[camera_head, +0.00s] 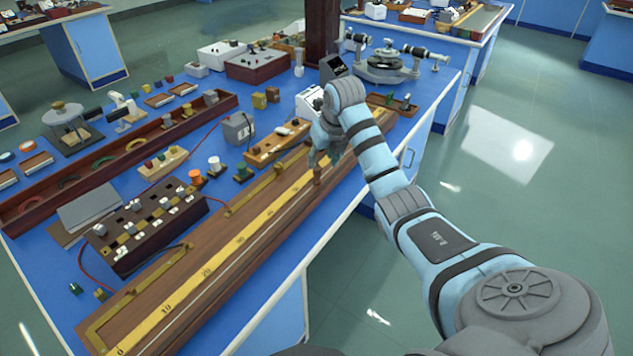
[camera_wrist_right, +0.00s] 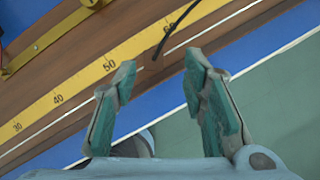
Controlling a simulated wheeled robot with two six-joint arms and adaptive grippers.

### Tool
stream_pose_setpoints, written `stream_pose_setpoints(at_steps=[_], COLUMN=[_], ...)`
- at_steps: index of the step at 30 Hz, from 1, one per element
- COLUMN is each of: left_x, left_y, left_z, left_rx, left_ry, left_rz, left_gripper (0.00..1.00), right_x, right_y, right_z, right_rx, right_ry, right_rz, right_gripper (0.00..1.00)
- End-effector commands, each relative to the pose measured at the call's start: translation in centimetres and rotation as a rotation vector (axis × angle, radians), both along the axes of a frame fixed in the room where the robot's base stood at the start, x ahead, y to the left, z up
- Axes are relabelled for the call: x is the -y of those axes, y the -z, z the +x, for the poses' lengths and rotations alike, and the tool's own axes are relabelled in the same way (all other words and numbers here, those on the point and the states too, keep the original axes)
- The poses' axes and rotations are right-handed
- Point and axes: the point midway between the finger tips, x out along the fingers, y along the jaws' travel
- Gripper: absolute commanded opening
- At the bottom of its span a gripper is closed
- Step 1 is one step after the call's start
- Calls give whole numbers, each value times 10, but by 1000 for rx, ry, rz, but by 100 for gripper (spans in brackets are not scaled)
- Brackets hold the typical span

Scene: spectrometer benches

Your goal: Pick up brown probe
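The brown probe (camera_head: 317,175) is a small upright brown piece by the yellow scale of the long wooden board, in the head view. My right gripper (camera_head: 322,155) is low over the board, right at the probe; I cannot tell from this view if they touch. In the right wrist view my right gripper (camera_wrist_right: 160,85) has its two green-padded fingers spread, with a clear gap between them. A thin black cable (camera_wrist_right: 178,36) lies over the scale just ahead of the gap. My left gripper is not in view.
The wooden board (camera_head: 262,240) with its yellow scale runs along the blue bench's near edge. A dark switch box (camera_head: 150,232), a grey block (camera_head: 238,128) and a long wooden tray (camera_head: 120,160) stand left of it. Open green floor lies right of the bench.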

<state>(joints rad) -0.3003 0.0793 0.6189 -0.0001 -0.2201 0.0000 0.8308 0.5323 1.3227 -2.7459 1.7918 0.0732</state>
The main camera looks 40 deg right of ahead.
Motion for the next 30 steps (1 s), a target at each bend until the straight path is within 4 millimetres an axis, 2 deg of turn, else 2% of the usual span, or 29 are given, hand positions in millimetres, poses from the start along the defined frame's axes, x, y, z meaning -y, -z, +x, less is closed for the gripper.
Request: stream_pose_setpoints(at_steps=[9, 16, 17, 24, 30], left_x=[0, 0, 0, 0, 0], left_y=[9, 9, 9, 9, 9], left_z=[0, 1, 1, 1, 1], left_rx=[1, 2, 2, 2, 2], left_ry=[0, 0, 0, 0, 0], left_rz=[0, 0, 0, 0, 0], left_gripper=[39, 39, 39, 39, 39], right_x=[-4, -3, -3, -3, -3], right_y=[50, 53, 53, 53, 53], right_z=[19, 21, 21, 21, 21], right_rx=[-1, 2, 2, 2, 3], right_ry=[0, -2, -2, -2, -2], right_rz=[1, 0, 0, 0, -1], right_gripper=[39, 39, 38, 0, 0])
